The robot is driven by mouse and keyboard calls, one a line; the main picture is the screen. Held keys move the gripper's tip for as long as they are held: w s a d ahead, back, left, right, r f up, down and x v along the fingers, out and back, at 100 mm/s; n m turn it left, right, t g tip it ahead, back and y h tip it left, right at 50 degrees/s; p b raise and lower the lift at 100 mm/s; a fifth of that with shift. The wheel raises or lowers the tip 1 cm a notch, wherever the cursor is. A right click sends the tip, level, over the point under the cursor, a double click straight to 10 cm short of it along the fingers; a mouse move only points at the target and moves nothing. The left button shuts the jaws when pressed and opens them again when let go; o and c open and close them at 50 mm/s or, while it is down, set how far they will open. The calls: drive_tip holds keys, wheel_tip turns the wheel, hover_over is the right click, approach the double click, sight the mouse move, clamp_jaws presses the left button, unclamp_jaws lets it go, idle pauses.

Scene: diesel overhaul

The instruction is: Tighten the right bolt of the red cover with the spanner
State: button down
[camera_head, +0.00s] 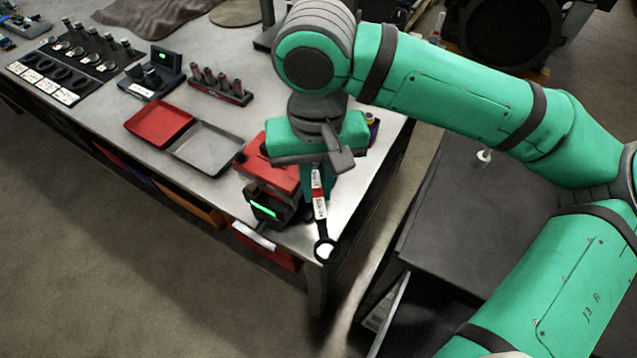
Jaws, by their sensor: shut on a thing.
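My gripper (321,160) is at the near right corner of the workbench, pointing down beside the red cover (272,170). It is shut on the spanner (319,205), which has a red and white label on its handle and a dark ring end (325,249) hanging low near the bench edge. The red cover sits on a dark unit with a lit green display (264,210). My gripper and wrist hide the right side of the cover, and I cannot see its right bolt.
A red tray (160,108) and a grey tray (234,137) lie left of the cover on the workbench (180,185). Racks with several parts stand at the back left. A dark cabinet (450,225) stands to the right, across a gap.

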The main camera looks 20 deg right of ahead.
drive_tip(key=shift+r, duration=0.8)
drive_tip(key=shift+d+n, duration=1.15)
drive_tip(key=shift+n, duration=0.15)
drive_tip(key=shift+d, duration=0.1)
drive_tip(key=d+n, duration=0.2)
drive_tip(key=shift+n, duration=0.3)
drive_tip(key=d+n, duration=0.2)
drive_tip(key=shift+w+d+n, duration=0.1)
drive_tip(key=shift+w+n, duration=0.2)
drive_tip(key=shift+w, duration=0.1)
